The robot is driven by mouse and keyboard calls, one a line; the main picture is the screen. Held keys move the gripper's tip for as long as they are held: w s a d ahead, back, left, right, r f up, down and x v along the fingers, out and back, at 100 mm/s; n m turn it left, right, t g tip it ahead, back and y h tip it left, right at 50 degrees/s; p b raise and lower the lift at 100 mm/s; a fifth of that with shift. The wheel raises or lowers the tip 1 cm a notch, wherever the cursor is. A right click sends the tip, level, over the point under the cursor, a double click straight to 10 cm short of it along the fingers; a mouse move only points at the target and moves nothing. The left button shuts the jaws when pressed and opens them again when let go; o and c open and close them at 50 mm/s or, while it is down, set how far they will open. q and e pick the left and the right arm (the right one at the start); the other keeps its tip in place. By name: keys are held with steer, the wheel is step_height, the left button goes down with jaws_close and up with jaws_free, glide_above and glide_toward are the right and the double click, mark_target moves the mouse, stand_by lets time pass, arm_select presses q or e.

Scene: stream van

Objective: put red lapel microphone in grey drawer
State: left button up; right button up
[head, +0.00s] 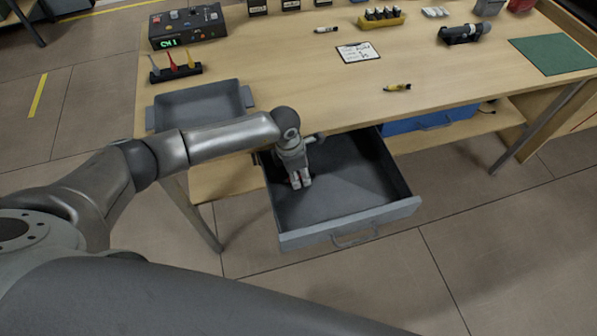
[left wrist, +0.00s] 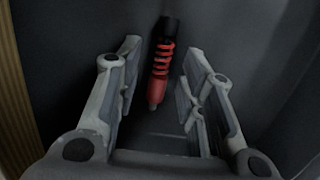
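The grey drawer (head: 340,200) is pulled out below the table's front edge and stands open. My left gripper (head: 299,180) reaches down into its left part. The red lapel microphone (left wrist: 161,70), red with a ribbed body and a black end, shows in the left wrist view inside the drawer. It lies between the two fingers of my left gripper (left wrist: 158,95), with visible gaps on both sides. The fingers are open. In the head view the gripper mostly hides the microphone. My right gripper is not in view.
A grey tray (head: 160,117) sits at the table's left front. A blue drawer (head: 432,122) is shut to the right. A yellow-black item (head: 397,87) and a card (head: 358,53) lie on the table. A black box with a green display (head: 188,27) stands at the back left.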

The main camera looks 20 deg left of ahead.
arm_select(q)
step_height(320, 180, up, 12)
steer(key=s+a+b, duration=0.1)
steer(key=shift+a, duration=0.25)
stand_by(0.5)
